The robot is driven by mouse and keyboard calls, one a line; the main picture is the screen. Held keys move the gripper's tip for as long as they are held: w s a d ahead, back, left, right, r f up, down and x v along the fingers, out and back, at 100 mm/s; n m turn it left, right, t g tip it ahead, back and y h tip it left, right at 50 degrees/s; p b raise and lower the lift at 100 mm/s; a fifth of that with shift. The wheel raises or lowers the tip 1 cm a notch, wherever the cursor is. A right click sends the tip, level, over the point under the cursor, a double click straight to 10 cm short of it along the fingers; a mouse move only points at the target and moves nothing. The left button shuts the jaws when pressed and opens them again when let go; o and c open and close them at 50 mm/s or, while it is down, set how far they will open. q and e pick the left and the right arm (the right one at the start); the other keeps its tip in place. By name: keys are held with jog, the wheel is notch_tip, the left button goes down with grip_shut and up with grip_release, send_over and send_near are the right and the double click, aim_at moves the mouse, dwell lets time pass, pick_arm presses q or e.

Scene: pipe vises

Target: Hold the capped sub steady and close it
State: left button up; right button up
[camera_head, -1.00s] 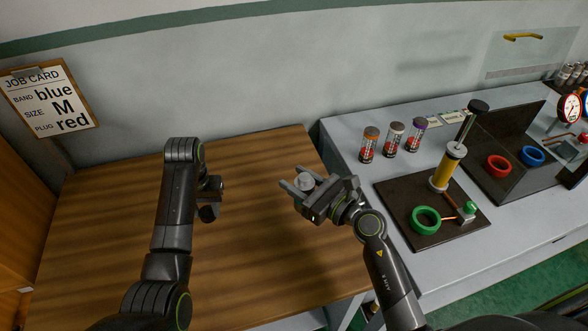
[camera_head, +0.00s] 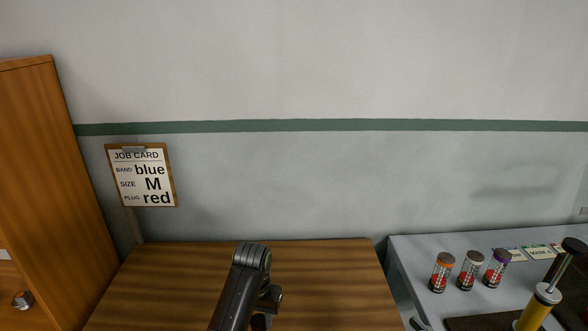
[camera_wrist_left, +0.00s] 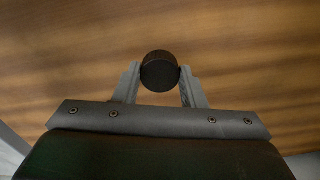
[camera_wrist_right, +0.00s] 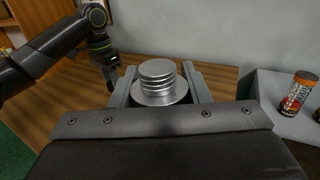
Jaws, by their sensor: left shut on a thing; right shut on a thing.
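My left gripper (camera_wrist_left: 160,78) is shut on a dark round piece (camera_wrist_left: 160,72), seen end-on above brown wood in the left wrist view. In the head view my left gripper (camera_head: 266,303) shows low, over the wooden table. My right gripper (camera_wrist_right: 159,82) is shut on a silver piece (camera_wrist_right: 158,78) with stacked round ridges and a wider flange, its end facing up in the right wrist view. I cannot tell which piece is the capped sub. The two held pieces are apart. My left arm also shows at the upper left of the right wrist view.
The wooden table (camera_head: 160,285) is clear around my left arm. A grey bench (camera_head: 410,262) at right carries several jars, including an orange-lidded one (camera_head: 442,272), and a yellow pump (camera_head: 538,308). A job card (camera_head: 142,176) on the wall reads blue, M, red.

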jog(key=shift+s+r, duration=0.15)
jog(key=shift+a, duration=0.1)
dwell(0.4)
jog(key=w+a+f+n+g+y, duration=0.2)
jog(key=a+n+g+y, duration=0.6)
jog(key=a, duration=0.6)
jog(key=shift+a+g, duration=0.25)
jog(key=shift+g, duration=0.45)
